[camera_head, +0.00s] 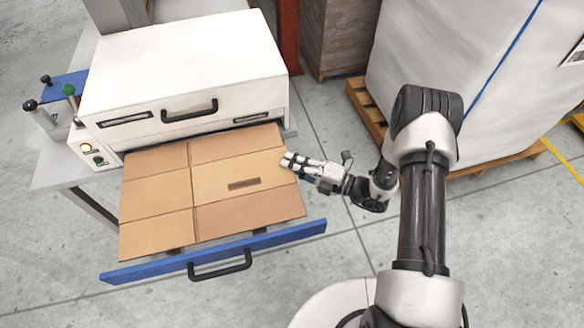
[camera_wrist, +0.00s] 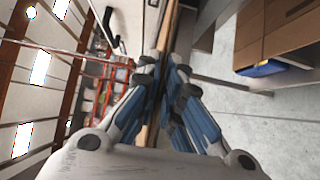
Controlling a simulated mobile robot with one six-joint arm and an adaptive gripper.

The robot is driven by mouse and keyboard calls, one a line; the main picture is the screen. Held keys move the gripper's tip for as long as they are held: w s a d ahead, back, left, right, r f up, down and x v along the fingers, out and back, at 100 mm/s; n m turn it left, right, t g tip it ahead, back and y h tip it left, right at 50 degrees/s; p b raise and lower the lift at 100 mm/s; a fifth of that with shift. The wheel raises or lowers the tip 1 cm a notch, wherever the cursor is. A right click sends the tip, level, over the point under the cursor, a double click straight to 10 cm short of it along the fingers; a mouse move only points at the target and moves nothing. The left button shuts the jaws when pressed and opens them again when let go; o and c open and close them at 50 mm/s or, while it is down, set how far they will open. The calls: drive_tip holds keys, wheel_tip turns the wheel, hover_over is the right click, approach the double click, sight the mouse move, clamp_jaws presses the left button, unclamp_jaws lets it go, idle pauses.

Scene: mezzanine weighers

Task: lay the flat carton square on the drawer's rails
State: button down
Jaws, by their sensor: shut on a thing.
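The flat carton (camera_head: 158,191) is a brown creased sheet lying over the open drawer in the head view. Its edges run nearly parallel to the drawer's blue front (camera_head: 215,252), with a narrow gap between them. Dark bits of the rails (camera_head: 174,251) show at its near edge; the rest is hidden. I cannot tell whether it rests on the rails. My gripper (camera_head: 287,161) is shut on the carton's right edge. In the wrist view, my gripper (camera_wrist: 165,78) closes on the carton (camera_wrist: 168,28), seen edge-on as a thin brown strip.
The white machine (camera_head: 185,70) stands directly behind the drawer. Its front has a black handle (camera_head: 189,111). The drawer's handle (camera_head: 220,265) juts toward me. A wrapped white load on a wooden pallet (camera_head: 362,107) stands at the right. Grey floor (camera_head: 330,235) is clear right of the drawer.

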drive_tip(key=shift+f, duration=0.85)
drive_tip(key=c, duration=2.2)
unclamp_jaws()
drive_tip(key=shift+f+b, duration=0.2)
drive_tip(key=shift+b, duration=0.1)
drive_tip(key=o, duration=0.4)
drive_tip(key=shift+o, duration=0.2)
drive_tip(key=shift+r, duration=0.1)
